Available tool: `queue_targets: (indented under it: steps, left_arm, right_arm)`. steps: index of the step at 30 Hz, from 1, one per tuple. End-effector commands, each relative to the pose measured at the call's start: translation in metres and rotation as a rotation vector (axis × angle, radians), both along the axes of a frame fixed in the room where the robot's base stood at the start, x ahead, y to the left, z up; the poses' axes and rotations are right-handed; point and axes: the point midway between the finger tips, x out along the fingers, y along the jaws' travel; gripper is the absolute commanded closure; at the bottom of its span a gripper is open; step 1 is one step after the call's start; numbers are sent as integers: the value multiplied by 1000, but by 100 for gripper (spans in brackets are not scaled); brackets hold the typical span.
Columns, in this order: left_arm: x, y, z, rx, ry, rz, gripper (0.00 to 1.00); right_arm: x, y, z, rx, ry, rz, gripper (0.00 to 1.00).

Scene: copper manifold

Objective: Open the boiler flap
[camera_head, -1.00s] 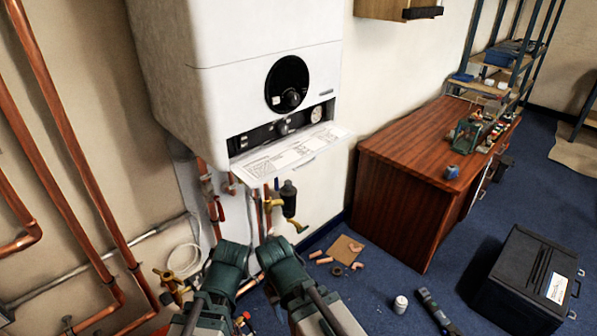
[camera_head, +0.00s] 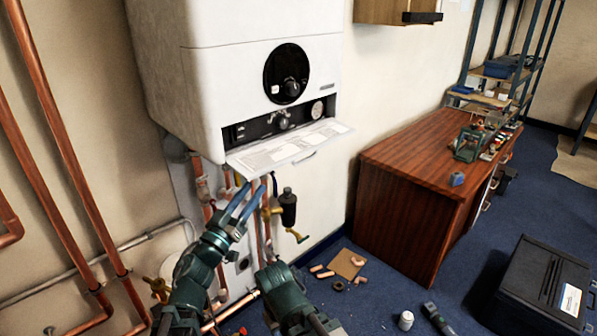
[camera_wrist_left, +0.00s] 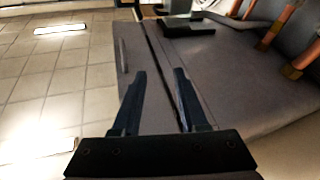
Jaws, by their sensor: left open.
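The white boiler (camera_head: 225,75) hangs on the wall in the head view. Its flap (camera_head: 300,147) is folded down below the control panel, tilted out roughly level, with printed labels on its inner face and a small handle (camera_head: 304,157) at its front edge. My left gripper (camera_head: 257,187) is open and empty, its fingers pointing up just beneath the flap's left part. In the left wrist view its fingers (camera_wrist_left: 160,72) point at the grey underside of the flap and boiler, with the handle (camera_wrist_left: 123,55) to their left. Contact cannot be told. My right gripper is out of view.
Copper pipes and valves (camera_head: 288,208) hang below the boiler close to my left arm. A wooden cabinet (camera_head: 405,210) stands to the right. A black case (camera_head: 535,290), a white can (camera_head: 405,320) and pipe fittings lie on the blue floor.

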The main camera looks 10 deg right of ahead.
Motion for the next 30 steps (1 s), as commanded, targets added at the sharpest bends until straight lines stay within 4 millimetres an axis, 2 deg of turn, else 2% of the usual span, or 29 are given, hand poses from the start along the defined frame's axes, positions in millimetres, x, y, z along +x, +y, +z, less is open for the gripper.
queue_targets:
  steps: [1,6,13,17,20,30]
  left_arm:
    - [-7,-5,-3,-3,-16,-55,57]
    - [-29,-19,-4,-6,-40,-195,57]
    - [-35,-23,-3,-7,-45,-237,57]
    - [-30,-29,1,-6,-45,-236,57]
    - [-21,-40,8,-5,-46,-239,57]
    - [18,-91,35,-7,-46,-236,57]
  right_arm:
    - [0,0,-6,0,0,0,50]
    - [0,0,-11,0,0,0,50]
    - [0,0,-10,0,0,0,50]
    - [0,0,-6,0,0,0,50]
    - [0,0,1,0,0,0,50]
    - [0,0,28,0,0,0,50]
